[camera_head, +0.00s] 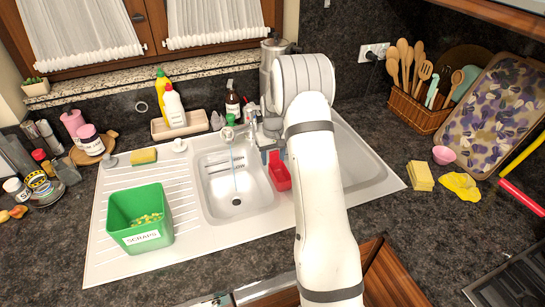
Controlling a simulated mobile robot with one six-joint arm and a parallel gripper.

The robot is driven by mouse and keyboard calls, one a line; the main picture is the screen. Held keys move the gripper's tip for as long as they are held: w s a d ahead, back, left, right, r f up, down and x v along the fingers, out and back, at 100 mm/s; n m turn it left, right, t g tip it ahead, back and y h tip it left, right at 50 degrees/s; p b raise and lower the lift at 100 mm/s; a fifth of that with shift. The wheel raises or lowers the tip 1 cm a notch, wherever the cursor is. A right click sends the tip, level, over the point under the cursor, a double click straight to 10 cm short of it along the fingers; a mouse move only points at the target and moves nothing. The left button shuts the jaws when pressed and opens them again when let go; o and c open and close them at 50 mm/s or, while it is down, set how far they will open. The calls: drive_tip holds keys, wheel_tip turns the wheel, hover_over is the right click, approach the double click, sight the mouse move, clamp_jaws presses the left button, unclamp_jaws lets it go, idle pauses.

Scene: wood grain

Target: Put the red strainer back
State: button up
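The red strainer (281,178) is a small red container at the right side of the left sink basin, by the divider between the basins. My gripper (273,155) is at the strainer's far end, with its fingers pointing down and one on each side of the red edge. From this view I cannot tell whether the fingers press on the strainer or only stand around it. My arm hides part of the sink to the right of it. The left basin (222,195) has a thin stream of water running into it from the tap (229,134).
A green scraps bin (140,217) with yellow bits inside stands on the drainboard. A yellow sponge (143,156) lies behind it. A tray with bottles (180,127) stands behind the sink. A utensil basket (417,108), sponges (420,176) and a yellow cloth (459,185) are at right.

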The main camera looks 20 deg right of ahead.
drive_tip(key=shift+o, duration=0.2)
drive_tip(key=s+a+r+b, duration=0.1)
drive_tip(key=s+r, duration=0.1)
drive_tip(key=r, duration=0.7)
drive_tip(key=s+a+r+b, duration=0.1)
drive_tip(key=s+a+r, duration=0.15)
drive_tip(key=r, duration=0.65)
drive_tip(key=s+a+r+t, duration=0.1)
drive_tip(key=s+a+r, duration=0.1)
drive_tip(key=s, duration=0.3)
drive_tip(key=s+a+r+t, duration=0.1)
drive_tip(key=s+a+r, duration=0.15)
drive_tip(key=s, duration=0.25)
drive_tip(key=s+a, duration=0.2)
drive_tip(key=s, duration=0.8)
drive_tip(key=s+a+f+t, duration=0.1)
drive_tip(key=s+a, duration=0.1)
drive_tip(key=s, duration=0.9)
drive_tip(key=shift+a+f+t, duration=0.15)
drive_tip(key=shift+a+t, duration=0.05)
drive_tip(key=shift+t, duration=0.1)
drive_tip(key=shift+s, duration=0.1)
